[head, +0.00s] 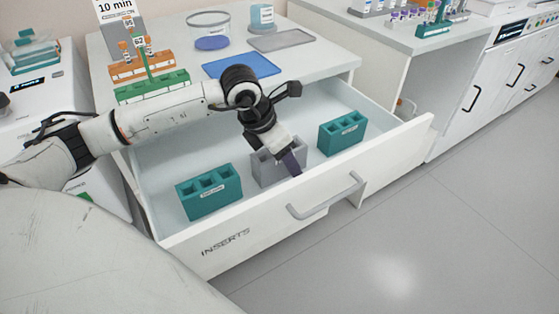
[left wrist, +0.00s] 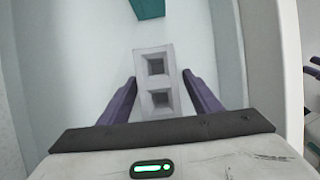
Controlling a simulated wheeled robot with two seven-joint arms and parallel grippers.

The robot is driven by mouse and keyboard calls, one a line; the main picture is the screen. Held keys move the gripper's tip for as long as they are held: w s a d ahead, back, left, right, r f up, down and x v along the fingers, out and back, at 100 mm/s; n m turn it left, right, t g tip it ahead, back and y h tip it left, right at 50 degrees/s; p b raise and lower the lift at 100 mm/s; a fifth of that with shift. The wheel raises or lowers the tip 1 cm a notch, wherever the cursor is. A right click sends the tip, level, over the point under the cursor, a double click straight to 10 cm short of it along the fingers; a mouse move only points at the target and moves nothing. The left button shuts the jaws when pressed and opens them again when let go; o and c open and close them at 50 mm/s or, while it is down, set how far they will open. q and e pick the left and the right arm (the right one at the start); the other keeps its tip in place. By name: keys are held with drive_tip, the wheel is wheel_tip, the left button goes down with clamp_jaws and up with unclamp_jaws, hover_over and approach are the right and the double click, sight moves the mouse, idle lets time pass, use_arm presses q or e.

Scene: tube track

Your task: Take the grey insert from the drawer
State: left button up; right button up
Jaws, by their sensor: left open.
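The grey insert (head: 266,171) stands in the open drawer (head: 315,196) between two teal inserts, partly hidden by my left gripper in the head view. In the left wrist view the grey insert (left wrist: 156,82) shows two square wells. My left gripper (head: 292,160) reaches down into the drawer at the grey insert. In the left wrist view its purple fingers (left wrist: 160,100) are open, one on each side of the insert, with a narrow gap visible by each. My right gripper is not in view.
A teal insert (head: 208,191) stands left of the grey one and another teal insert (head: 342,132) stands to the right. The drawer front has a handle (head: 325,197). The bench above holds a blue mat (head: 240,65), a grey tray (head: 282,39) and tube racks (head: 152,86).

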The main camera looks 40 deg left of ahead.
use_arm(q)
drive_tip(key=c, duration=1.1)
drive_tip(key=shift+r, duration=5.05)
wheel_tip(320, 180, up, 5)
drive_tip(key=p, duration=0.4)
